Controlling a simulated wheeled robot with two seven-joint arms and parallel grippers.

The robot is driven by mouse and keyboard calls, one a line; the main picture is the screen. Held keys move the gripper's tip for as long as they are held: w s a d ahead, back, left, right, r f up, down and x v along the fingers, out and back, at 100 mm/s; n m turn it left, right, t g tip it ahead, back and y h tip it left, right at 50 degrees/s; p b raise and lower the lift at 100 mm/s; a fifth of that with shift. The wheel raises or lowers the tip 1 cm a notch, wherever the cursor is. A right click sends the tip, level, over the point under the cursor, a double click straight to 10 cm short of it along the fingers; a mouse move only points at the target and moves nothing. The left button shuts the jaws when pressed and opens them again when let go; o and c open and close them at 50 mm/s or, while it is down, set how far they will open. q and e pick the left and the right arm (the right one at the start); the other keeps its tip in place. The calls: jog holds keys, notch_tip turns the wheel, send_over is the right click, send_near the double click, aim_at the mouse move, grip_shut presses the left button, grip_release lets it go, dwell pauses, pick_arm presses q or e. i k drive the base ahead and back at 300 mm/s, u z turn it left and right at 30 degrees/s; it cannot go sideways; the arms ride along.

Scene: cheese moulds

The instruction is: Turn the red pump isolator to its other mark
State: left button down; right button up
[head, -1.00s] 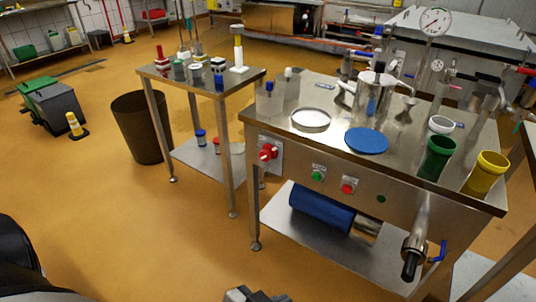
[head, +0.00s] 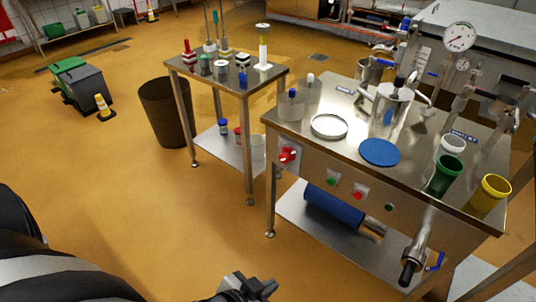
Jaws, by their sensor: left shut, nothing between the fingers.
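The red pump isolator (head: 287,155) is a red rotary knob on a pale plate at the left end of the steel bench's front panel. Its marks are too small to read, so I cannot tell which one it points to. My left gripper (head: 248,284) shows at the bottom edge, dark and shut with nothing in it. It is well below and in front of the isolator, apart from it. My right gripper is not in view.
Green (head: 332,180) and red (head: 359,193) buttons sit right of the isolator. A steel spout (head: 412,258) with a blue lever sticks out at the panel's right. A side table (head: 205,82) stands left of the bench. The floor (head: 130,215) in front is clear.

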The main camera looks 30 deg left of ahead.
aim_at(287, 154)
jog(key=u, duration=2.65)
jog(key=i, duration=2.15)
jog(key=z, duration=2.95)
